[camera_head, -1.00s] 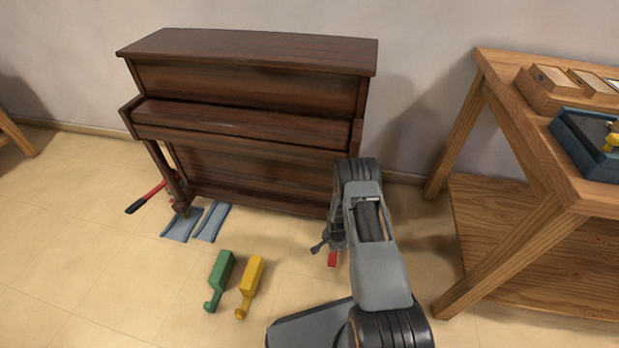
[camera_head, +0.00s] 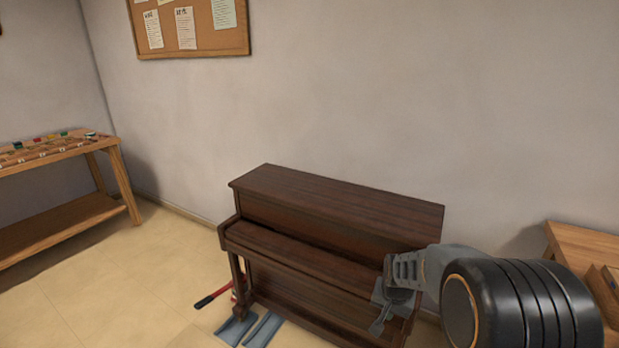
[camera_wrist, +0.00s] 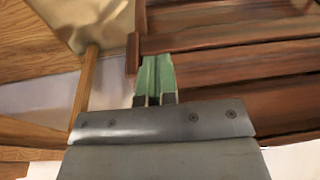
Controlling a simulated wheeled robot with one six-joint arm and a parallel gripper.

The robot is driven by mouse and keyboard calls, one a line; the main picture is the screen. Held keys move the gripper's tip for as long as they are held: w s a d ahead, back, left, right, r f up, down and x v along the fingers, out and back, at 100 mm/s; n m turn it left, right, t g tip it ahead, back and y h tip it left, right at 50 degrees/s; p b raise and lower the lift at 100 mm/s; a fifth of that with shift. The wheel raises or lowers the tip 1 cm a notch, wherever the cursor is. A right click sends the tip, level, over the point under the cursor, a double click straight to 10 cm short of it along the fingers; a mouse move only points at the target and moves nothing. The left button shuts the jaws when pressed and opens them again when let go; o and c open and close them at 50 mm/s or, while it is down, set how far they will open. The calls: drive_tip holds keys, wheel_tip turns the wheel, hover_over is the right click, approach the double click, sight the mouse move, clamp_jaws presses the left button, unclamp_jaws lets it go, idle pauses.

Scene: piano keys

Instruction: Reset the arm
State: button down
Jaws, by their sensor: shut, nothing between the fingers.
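My gripper (camera_wrist: 154,97) shows in the wrist view, its two green-tinted fingers together with nothing between them. In the head view my gripper (camera_head: 380,322) is small and sits in front of the right end of the brown upright piano (camera_head: 330,205). The piano's wooden panels (camera_wrist: 230,45) fill the right of the wrist view, beyond the fingers. I cannot tell whether the fingers touch it. The piano's lid over the keys looks closed, and no keys show.
A wooden table (camera_head: 580,242) stands right of the piano, and a workbench (camera_head: 60,215) with small items stands at the far left. Blue pieces (camera_head: 250,329) and a red-handled tool (camera_head: 213,296) lie by the piano's left leg. The left floor is open.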

drive_tip(key=s+a+r+n+p, duration=0.1)
drive_tip(key=s+r+p, duration=0.3)
drive_tip(key=r, duration=0.5)
drive_tip(key=s+a+r+n+t+p, duration=0.1)
drive_tip(key=s+r+p, duration=0.3)
drive_tip(key=r, duration=0.5)
drive_tip(key=s+a+r+n+p, duration=0.2)
drive_tip(key=s+r+n+p, duration=0.1)
drive_tip(key=s+r, duration=0.4)
wheel_tip(320, 180, up, 3)
drive_tip(key=shift+s+f+t+p, duration=0.15)
drive_tip(key=shift+s+t+p, duration=0.2)
drive_tip(key=shift+p, duration=0.5)
